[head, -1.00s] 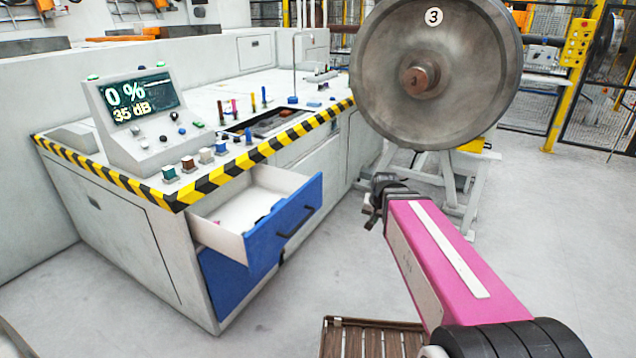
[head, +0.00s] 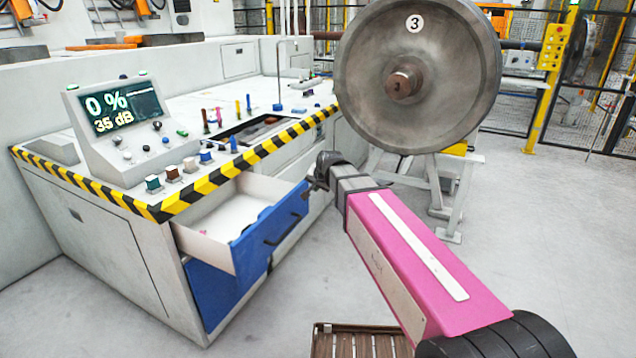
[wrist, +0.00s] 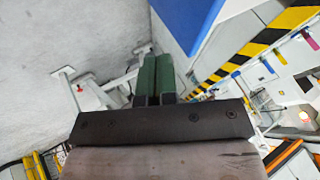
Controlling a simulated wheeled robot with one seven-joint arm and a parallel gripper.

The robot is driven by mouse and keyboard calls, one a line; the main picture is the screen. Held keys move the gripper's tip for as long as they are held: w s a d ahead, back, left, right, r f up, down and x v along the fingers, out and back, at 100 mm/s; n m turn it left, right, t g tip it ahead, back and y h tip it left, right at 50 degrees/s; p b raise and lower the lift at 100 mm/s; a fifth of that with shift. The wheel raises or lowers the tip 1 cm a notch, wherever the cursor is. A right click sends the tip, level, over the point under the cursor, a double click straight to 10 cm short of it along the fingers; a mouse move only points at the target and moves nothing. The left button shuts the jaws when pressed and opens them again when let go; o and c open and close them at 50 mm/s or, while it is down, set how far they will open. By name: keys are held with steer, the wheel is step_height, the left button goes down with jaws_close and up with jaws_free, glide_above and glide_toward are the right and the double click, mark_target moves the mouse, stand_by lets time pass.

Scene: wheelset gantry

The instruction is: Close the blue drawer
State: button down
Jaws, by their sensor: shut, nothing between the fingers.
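The blue drawer (head: 271,232) is pulled out from the front of the white workbench, and its white inside shows from above. Its blue front carries a dark bar handle (head: 285,229). My gripper (head: 316,180) is just right of the far upper corner of the drawer front; whether it touches cannot be told. In the wrist view the green fingers (wrist: 154,78) are together and empty, and a blue panel edge (wrist: 190,18) lies ahead, above and right of them.
The workbench (head: 90,235) has a yellow-black striped edge and a control panel (head: 118,125) on top. A large metal wheel (head: 430,100) stands on a frame behind my arm. A brown slatted crate (head: 355,343) lies on the floor. Floor at right is clear.

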mark_target(302, 192)
steer(key=shift+w+a+f, duration=0.55)
steer(key=shift+w+a, duration=0.1)
steer(key=shift+a, duration=0.15)
steer(key=shift+w+a+f, duration=0.6)
steer(key=shift+a, duration=0.2)
steer(key=shift+w+a+f, duration=0.55)
steer(key=shift+w+a, duration=0.1)
steer(key=shift+a, duration=0.15)
steer(key=w+a, duration=0.5)
steer(key=a, duration=0.7)
steer(key=w+a, duration=0.5)
steer(key=a, duration=0.8)
steer(key=shift+w, duration=0.15)
steer(key=shift+a+r, duration=0.1)
